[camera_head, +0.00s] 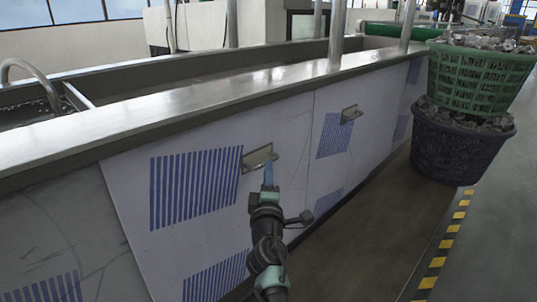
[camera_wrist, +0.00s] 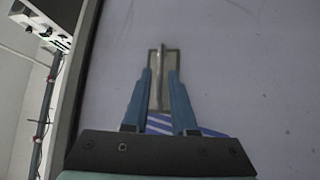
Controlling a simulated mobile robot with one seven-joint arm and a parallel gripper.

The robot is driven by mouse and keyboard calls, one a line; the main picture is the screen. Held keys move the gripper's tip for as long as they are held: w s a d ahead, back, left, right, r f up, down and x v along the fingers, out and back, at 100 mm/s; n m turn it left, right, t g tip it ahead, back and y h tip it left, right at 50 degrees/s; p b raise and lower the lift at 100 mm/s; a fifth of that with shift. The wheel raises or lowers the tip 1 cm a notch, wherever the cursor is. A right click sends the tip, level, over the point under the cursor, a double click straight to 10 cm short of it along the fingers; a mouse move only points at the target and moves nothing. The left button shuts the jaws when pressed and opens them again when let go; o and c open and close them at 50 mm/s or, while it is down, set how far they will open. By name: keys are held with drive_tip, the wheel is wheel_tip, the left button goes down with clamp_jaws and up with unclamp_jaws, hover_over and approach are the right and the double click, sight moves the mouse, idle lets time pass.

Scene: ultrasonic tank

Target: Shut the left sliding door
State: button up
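The left sliding door (camera_head: 125,190) is a pale panel with blue-striped vents on the tank's front. Its slanted left edge borders a greyer, scratched panel (camera_head: 40,235). Its metal handle (camera_head: 257,157) is a plate with a raised fin, and the handle also shows in the wrist view (camera_wrist: 162,60). My gripper (camera_head: 268,170) is at this handle. In the wrist view my gripper (camera_wrist: 159,75) has its blue fingers apart, one on each side of the fin. A gap shows beside the fin, so the fingers do not appear clamped on it. Contact is unclear.
A second pale door (camera_head: 375,140) with its own handle (camera_head: 350,114) is to the right. The tank's metal rim (camera_head: 190,102) runs above the doors. A green basket (camera_head: 475,80) sits on a dark basket (camera_head: 455,155) at the right. The floor (camera_head: 365,235) before the doors is clear.

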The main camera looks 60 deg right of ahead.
drive_tip(key=p+v, duration=0.1)
drive_tip(key=v, duration=0.7)
drive_tip(key=shift+s, duration=0.15)
idle(0.3)
drive_tip(key=w+a+r+m+t+y+p, duration=0.1)
drive_tip(key=w+a+r+m+t+p, duration=0.25)
drive_tip(key=a+r, duration=0.85)
drive_tip(key=w+a+r+m+t+y, duration=0.15)
drive_tip(key=w+a+r+t, duration=0.5)
drive_tip(key=r, duration=0.85)
drive_tip(key=s+a+r+t+y+p, duration=0.1)
drive_tip(key=s+a+r+t+y, duration=0.3)
drive_tip(key=a+r, duration=0.5)
drive_tip(key=s+a+r+n+t+y+p, duration=0.1)
drive_tip(key=s+a+r+y, duration=0.2)
drive_tip(key=a+r+y, duration=0.55)
drive_tip(key=s+a+r+t+y+p, duration=0.1)
drive_tip(key=s+a+r+t+y, duration=0.3)
drive_tip(key=a, duration=0.8)
wheel_tip(320, 180, up, 38)
drive_tip(key=w+h+p, duration=0.1)
drive_tip(key=p, duration=3.7)
drive_tip(key=shift+w+r+g+h, duration=0.15)
drive_tip(key=shift+w+g+h, duration=0.2)
drive_tip(key=shift+g+h, duration=0.05)
drive_tip(key=shift+d, duration=0.15)
